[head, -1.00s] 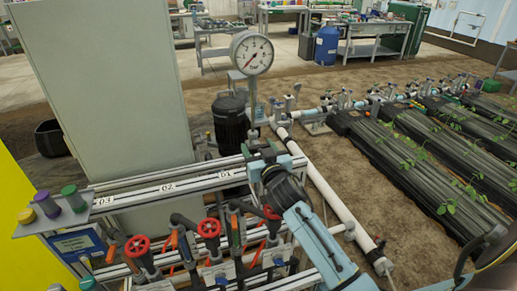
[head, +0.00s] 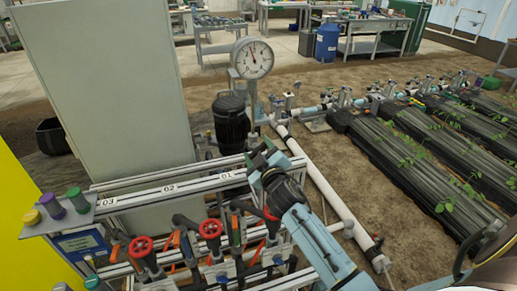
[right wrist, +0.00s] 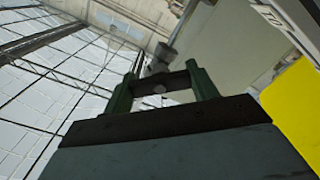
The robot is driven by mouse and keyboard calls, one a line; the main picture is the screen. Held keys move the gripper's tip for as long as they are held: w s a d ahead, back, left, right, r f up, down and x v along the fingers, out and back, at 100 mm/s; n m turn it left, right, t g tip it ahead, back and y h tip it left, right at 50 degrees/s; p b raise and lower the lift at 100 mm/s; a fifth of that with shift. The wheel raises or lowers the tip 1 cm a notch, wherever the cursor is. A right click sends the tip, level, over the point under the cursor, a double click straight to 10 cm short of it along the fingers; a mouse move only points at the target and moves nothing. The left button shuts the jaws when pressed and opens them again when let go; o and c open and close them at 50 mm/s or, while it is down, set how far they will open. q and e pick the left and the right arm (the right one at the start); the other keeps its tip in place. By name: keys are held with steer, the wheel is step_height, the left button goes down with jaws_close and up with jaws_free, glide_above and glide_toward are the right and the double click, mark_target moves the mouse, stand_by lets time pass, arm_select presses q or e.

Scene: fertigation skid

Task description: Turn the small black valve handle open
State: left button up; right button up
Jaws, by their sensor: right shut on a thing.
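My right gripper (head: 264,154) reaches in from the lower right, at the right end of the silver rail near the foot of the gauge post. In the right wrist view its two green fingers (right wrist: 160,92) stand on either side of a dark bar, which looks like the small black valve handle (right wrist: 174,82). The gripper is shut on it. In the head view the handle is hidden by the gripper, so its angle is hard to tell. The round white pressure gauge (head: 253,58) stands just behind, its needle pointing up and slightly left. My left gripper is not in view.
Red handwheels (head: 210,229) and pipes sit below the numbered rail (head: 168,188). A grey cabinet (head: 105,90) and a black cylinder (head: 231,119) stand behind. A white pipe (head: 325,190) runs along the right side. Bare soil lies beyond it.

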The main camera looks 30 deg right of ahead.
steer(key=n+p, duration=0.1)
steer(key=n, duration=0.4)
steer(key=shift+n, duration=0.3)
steer(key=shift+n+p, duration=0.3)
steer(key=shift+n, duration=1.8)
steer(key=o, duration=1)
steer(key=v, duration=1.3)
steer(key=shift+s+b, duration=0.2)
steer(key=shift+b, duration=0.25)
steer(key=shift+a, duration=0.1)
